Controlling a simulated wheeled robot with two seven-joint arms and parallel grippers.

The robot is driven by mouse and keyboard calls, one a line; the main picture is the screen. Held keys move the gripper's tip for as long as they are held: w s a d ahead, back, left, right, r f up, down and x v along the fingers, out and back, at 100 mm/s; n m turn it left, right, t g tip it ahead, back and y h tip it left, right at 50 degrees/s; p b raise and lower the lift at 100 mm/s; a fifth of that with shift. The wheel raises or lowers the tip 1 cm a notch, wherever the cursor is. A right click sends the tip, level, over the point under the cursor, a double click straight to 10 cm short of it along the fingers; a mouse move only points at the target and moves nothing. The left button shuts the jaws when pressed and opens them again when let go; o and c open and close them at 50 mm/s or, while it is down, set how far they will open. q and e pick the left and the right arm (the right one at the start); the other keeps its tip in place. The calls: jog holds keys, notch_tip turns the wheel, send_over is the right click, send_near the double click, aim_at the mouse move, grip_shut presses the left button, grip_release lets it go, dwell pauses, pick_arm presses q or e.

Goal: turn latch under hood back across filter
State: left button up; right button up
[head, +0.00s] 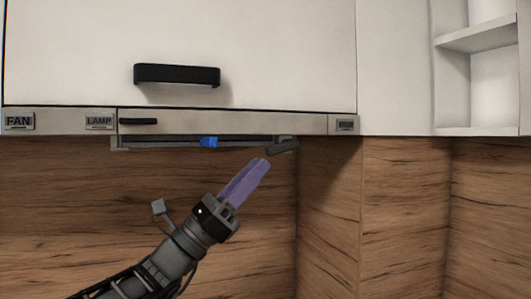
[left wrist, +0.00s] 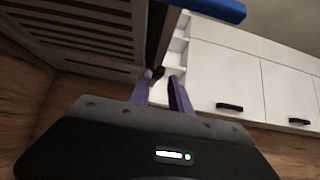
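The slotted grey filter (left wrist: 85,28) is overhead at the upper left of the left wrist view. In the head view only its thin edge (head: 170,142) shows under the hood, with a blue piece (head: 209,142) on it. A dark grey latch (head: 283,146) is at the filter's right end, slightly tilted. My left gripper (head: 262,163) has purple fingers and points up and right, just below and left of the latch. In the left wrist view its fingers (left wrist: 161,75) are apart, with a small dark piece, likely the latch, showing between or beyond the tips. Contact cannot be told. My right gripper is not in view.
The hood front has a FAN button (head: 19,121), a LAMP button (head: 99,121) and a black handle (head: 177,74) above. White open shelves (head: 482,40) are at the right. The wood splashback (head: 400,210) stands behind. The space below the hood is otherwise clear.

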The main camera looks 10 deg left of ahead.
aim_at(281, 147)
pick_arm(q)
jog(key=shift+p+x, duration=0.5)
jog(key=shift+x, duration=1.3)
jog(key=shift+c, duration=0.2)
grip_shut()
